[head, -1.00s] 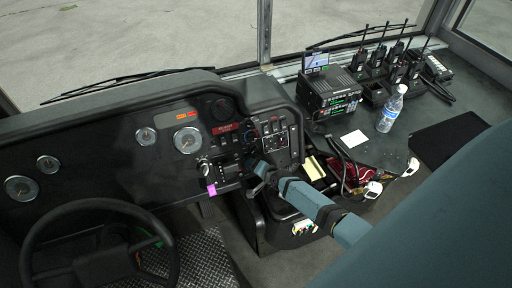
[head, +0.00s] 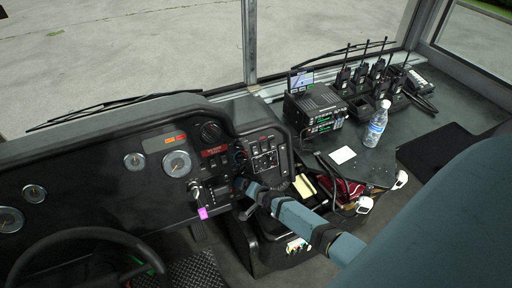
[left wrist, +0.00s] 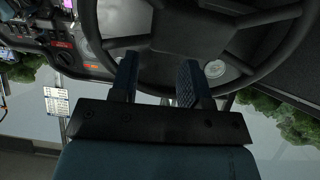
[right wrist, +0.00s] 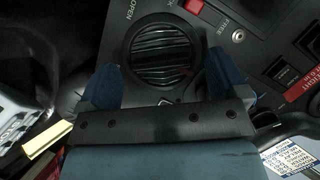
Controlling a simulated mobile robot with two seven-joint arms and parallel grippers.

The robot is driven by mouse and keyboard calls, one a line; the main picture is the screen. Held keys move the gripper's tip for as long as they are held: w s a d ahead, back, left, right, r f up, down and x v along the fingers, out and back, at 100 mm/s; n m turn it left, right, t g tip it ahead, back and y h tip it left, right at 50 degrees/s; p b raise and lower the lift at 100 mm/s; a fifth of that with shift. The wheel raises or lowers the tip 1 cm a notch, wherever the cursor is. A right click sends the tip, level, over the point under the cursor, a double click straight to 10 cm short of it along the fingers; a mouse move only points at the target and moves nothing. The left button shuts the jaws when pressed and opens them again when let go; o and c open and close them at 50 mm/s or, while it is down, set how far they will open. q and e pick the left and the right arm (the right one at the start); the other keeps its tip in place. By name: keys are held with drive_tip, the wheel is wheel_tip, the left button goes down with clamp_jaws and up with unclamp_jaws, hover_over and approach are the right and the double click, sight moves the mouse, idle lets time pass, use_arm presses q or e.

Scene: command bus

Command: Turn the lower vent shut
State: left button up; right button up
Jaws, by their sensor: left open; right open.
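The lower vent, a round black vent with slats (right wrist: 162,52), fills the upper middle of the right wrist view. The word OPEN is printed on the panel at its upper left. My right gripper (right wrist: 162,75) is open, with one blue finger at each side of the vent's lower part; I cannot tell whether they touch it. In the head view my right gripper (head: 243,186) is at the dash's right section and hides the vent there. My left gripper (left wrist: 157,75) is open and empty in front of the steering wheel in the left wrist view.
Another round black vent (head: 210,131) sits higher on the dash. Switches (head: 264,160) are close above my right gripper, and a pink tag (head: 202,213) hangs to its left. The steering wheel (head: 85,233) is at left. A bottle (head: 376,126) and radios stand at right.

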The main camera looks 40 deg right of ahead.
drive_tip(key=p+v, duration=0.1)
drive_tip(key=v, duration=1.2)
drive_tip(key=shift+s, duration=0.1)
drive_tip(key=s+a+r+n+y+p, duration=0.1)
drive_tip(key=s+a+r+n, duration=0.3)
drive_tip(key=s+a+n, duration=0.3)
drive_tip(key=s+a+r+n+g+y+p, duration=0.1)
drive_tip(key=s+a+r+n, duration=0.4)
drive_tip(key=a, duration=0.5)
drive_tip(key=s+n, duration=0.2)
drive_tip(key=shift+s+a+n+p, duration=0.3)
drive_tip(key=shift+s+a+p, duration=0.05)
drive_tip(key=shift+r, duration=0.1)
drive_tip(key=shift+d, duration=0.1)
